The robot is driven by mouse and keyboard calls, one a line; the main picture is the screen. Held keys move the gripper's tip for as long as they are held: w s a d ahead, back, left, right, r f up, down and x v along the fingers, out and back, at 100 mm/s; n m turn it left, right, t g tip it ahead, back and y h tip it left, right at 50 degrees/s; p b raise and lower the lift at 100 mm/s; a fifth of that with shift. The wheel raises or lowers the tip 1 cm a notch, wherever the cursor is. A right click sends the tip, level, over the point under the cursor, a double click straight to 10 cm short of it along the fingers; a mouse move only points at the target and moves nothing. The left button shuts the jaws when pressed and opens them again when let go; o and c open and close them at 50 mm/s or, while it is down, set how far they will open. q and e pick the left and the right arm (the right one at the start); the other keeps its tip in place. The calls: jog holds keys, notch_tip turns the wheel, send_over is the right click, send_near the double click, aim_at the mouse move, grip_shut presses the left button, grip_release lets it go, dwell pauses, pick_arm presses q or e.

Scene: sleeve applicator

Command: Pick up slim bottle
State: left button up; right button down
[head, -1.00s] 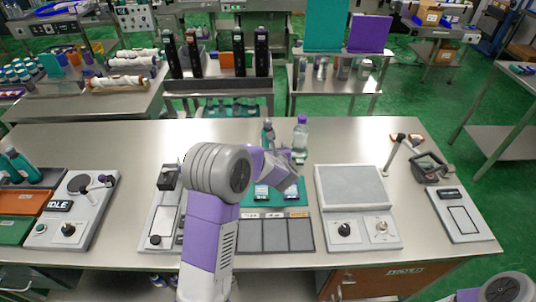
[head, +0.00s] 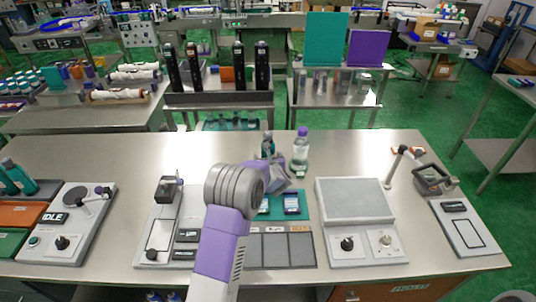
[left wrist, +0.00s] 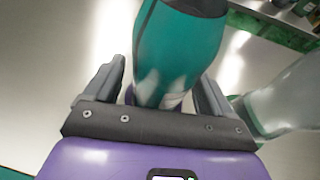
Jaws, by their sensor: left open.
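The slim bottle (head: 267,146), teal with a dark cap, stands upright on the steel table behind my left gripper (head: 276,168). In the left wrist view the teal bottle (left wrist: 178,55) rises between the two grey fingers of my left gripper (left wrist: 165,95), with its lower part close to the palm. The fingers are open, one on each side, with a visible gap at the left finger. My forearm and wrist hide part of the area in front of the bottle in the head view. My right gripper is not in view.
A clear bottle with a purple cap (head: 301,148) stands just right of the slim bottle; it also shows in the left wrist view (left wrist: 288,98). A teal mat (head: 304,208) with small items lies in front. A grey-topped device (head: 352,198) is to the right. The table's back left is clear.

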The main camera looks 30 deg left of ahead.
pick_arm(q)
jog(key=shift+r, duration=0.1)
jog(key=c, duration=1.3)
